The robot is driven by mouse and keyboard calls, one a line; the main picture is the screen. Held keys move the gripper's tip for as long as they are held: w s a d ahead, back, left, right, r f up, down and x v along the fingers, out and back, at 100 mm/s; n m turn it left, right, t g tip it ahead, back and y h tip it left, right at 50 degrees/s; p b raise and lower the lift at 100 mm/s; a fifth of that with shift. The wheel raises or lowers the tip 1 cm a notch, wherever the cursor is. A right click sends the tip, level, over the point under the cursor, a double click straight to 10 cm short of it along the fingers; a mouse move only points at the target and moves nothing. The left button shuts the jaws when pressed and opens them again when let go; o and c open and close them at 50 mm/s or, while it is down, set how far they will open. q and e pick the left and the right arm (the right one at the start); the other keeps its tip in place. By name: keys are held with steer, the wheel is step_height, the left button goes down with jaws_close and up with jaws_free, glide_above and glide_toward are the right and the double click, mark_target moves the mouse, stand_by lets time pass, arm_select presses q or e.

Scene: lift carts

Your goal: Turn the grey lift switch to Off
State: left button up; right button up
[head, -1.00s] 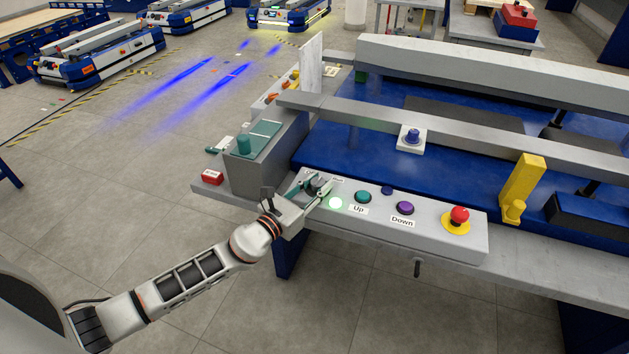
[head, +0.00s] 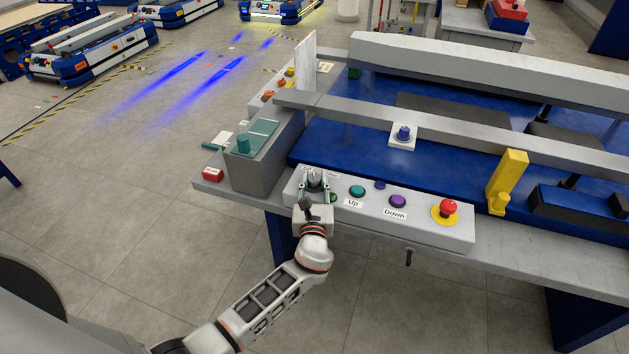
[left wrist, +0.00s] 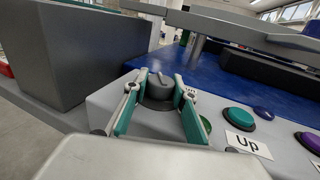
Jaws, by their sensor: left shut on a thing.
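The grey lift switch (left wrist: 158,88) is a round knob with a raised ridge at the left end of the light grey control panel (head: 425,228). In the left wrist view its ridge runs roughly away from me. My left gripper (head: 315,188) is shut on the knob, with a green-padded finger on either side, as the left wrist view (left wrist: 156,84) also shows. A label (left wrist: 190,92) stands right of the knob; the label at its left is partly hidden. The green lamp (left wrist: 206,125) beside the switch looks dark and is partly covered by a finger. My right gripper is out of view.
Right of the switch are the teal Up button (head: 357,191), the purple Down button (head: 398,201) and a red emergency stop (head: 448,208). A grey box (head: 265,165) stands close at the left. The floor in front is clear.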

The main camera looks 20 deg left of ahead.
arm_select(q)
steer(key=shift+y, duration=0.3)
steer(key=o, duration=1.1)
steer(key=v, duration=1.2)
steer(key=shift+r, duration=0.2)
